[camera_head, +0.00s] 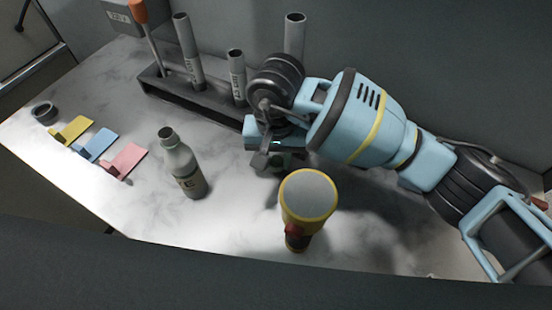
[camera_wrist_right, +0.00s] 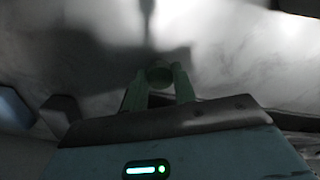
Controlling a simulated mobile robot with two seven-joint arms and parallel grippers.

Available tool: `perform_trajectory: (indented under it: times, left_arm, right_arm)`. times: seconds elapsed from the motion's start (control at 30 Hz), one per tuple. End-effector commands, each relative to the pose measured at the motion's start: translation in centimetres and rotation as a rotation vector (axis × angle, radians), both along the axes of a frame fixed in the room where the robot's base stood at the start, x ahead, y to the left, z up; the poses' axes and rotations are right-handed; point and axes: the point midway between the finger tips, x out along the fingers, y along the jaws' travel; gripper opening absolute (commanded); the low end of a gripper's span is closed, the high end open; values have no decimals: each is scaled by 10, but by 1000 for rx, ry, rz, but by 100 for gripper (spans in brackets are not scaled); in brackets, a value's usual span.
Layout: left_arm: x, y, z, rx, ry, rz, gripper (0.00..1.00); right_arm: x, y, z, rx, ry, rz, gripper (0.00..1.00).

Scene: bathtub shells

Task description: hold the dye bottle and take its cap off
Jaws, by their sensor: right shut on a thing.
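The bottle (camera_head: 183,168), grey-green with a dark-lettered label, stands upright on the marble-look table, left of middle in the head view. Its narrow neck shows a dark, open-looking mouth with no cap visible on it. My right gripper (camera_head: 272,160) is to the right of the bottle, clear of it and low over the table. In the right wrist view its two fingers (camera_wrist_right: 159,84) are closed on a small round greenish piece (camera_wrist_right: 158,73). It may be the cap, but the dim view does not settle this. My left gripper is not in view.
A dark rack (camera_head: 200,95) with grey tubes and an orange-handled tool (camera_head: 139,13) stands behind. A yellow-rimmed round object (camera_head: 309,197) stands in front of my right gripper. Yellow, blue and pink cards (camera_head: 122,160) and a small dark cup (camera_head: 44,112) lie left.

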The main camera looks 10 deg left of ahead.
Motion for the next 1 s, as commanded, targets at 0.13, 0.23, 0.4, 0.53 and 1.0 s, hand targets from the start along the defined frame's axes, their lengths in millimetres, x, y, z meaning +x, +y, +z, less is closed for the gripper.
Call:
perform_trajectory:
  times: [0.13,0.23,0.4,0.53,1.0]
  left_arm:
    - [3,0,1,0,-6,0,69]
    - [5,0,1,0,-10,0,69]
    - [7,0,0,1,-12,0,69]
    - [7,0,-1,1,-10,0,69]
    - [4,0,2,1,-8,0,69]
  right_arm:
    - [0,0,-12,0,0,1,0]
    - [0,0,-12,0,0,1,0]
    - [0,0,-14,-1,0,2,0]
    - [0,0,-16,-1,-1,2,32]
    - [0,0,-12,0,-1,1,49]
